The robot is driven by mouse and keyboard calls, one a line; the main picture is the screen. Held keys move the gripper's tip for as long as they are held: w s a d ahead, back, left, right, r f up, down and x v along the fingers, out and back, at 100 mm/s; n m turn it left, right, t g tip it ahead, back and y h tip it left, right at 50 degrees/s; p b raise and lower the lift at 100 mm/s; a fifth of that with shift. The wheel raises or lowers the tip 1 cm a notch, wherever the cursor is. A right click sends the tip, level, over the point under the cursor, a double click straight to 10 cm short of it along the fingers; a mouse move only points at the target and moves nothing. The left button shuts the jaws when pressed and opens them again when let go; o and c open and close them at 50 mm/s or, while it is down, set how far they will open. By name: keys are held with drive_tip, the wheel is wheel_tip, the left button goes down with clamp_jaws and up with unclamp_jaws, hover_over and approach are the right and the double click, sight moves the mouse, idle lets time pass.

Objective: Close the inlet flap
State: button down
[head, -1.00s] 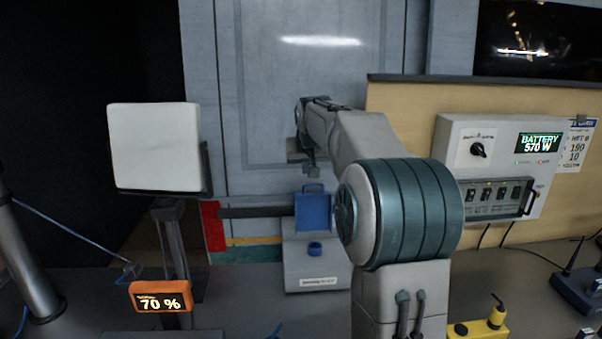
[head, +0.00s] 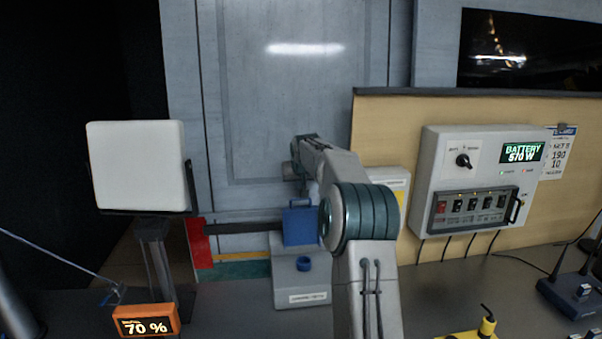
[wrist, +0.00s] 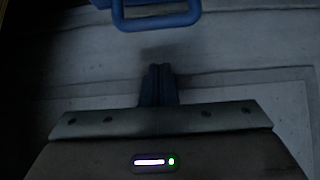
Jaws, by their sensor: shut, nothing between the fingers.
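The inlet flap (head: 301,227) is a blue plate with a loop handle on its top edge. It stands upright at the back of a grey box (head: 302,292), so it is open. A round blue inlet (head: 304,264) shows on the box in front of it. In the wrist view, the blue loop handle (wrist: 158,22) crosses the top of the picture. My gripper (wrist: 158,72) is shut and empty, its fingertips apart from the handle in that view. In the head view, my gripper is above or behind the flap and partly hidden; any contact cannot be told.
A white panel (head: 138,165) on a stand and an orange 70 % display (head: 146,321) are at left. A battery control box (head: 480,178) is on the tan wall at right. A dark bar (head: 245,227) runs left of the flap. A grey door (head: 285,100) is behind.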

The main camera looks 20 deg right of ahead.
drive_tip(key=shift+s+a+f, duration=0.15)
drive_tip(key=shift+s+a, duration=0.05)
drive_tip(key=shift+s, duration=0.4)
drive_tip(key=shift+s+a+f, duration=0.15)
drive_tip(key=shift+s+f, duration=0.05)
drive_tip(key=shift+s, duration=0.45)
drive_tip(key=shift+s+a+f, duration=0.15)
drive_tip(key=shift+s+a, duration=0.05)
drive_tip(key=shift+s, duration=0.4)
drive_tip(key=shift+a+f+b, duration=0.1)
drive_tip(key=shift+f+b, duration=0.05)
drive_tip(key=shift+b, duration=0.35)
